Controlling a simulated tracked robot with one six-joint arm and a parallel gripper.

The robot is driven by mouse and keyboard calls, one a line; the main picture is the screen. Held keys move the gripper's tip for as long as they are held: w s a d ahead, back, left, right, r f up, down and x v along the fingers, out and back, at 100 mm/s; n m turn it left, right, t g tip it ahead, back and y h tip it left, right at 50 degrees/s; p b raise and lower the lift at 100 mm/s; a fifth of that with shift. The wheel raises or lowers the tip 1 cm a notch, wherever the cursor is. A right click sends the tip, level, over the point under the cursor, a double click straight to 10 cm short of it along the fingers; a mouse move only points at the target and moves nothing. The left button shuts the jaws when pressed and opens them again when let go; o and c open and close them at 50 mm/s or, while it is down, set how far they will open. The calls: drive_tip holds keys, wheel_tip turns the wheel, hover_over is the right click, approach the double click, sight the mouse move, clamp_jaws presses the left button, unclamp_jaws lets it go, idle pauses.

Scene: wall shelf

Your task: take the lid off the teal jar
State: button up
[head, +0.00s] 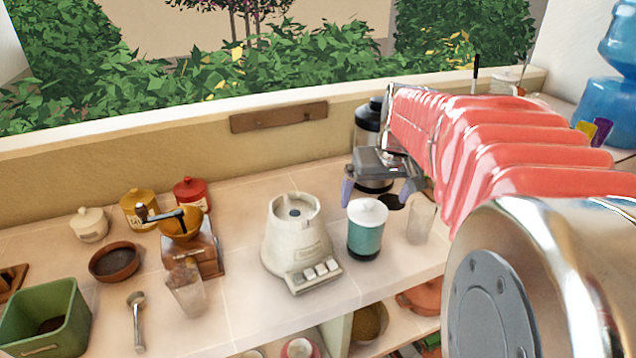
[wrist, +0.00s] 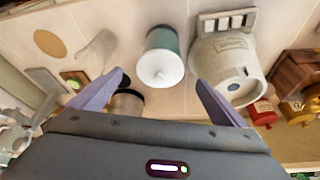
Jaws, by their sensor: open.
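The teal jar (head: 365,238) stands upright on the counter with its white knobbed lid (head: 368,212) on top. In the wrist view the jar (wrist: 163,40) and its lid (wrist: 160,69) lie between and beyond my two fingers. My gripper (head: 381,197) is open and empty. In the head view it is above and behind the jar, with one finger to each side. In the wrist view my gripper (wrist: 160,83) has its fingers spread wider than the lid, and no contact with it shows.
A white blender base (head: 297,235) stands close left of the jar. A clear glass (head: 421,220) stands close right. A dark flask (head: 370,125) is behind. A coffee grinder (head: 197,245), bowl (head: 115,262) and green bin (head: 45,318) are farther left. The counter's front edge is just before the jar.

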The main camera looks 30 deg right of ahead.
sight(369, 211)
drive_tip(key=shift+x, duration=2.6)
drive_tip(key=shift+w, duration=0.1)
drive_tip(key=shift+c, duration=0.7)
drive_tip(key=c, duration=1)
drive_tip(key=shift+r, duration=0.15)
wheel_tip(369, 211, up, 10)
drive_tip(key=shift+f, duration=0.1)
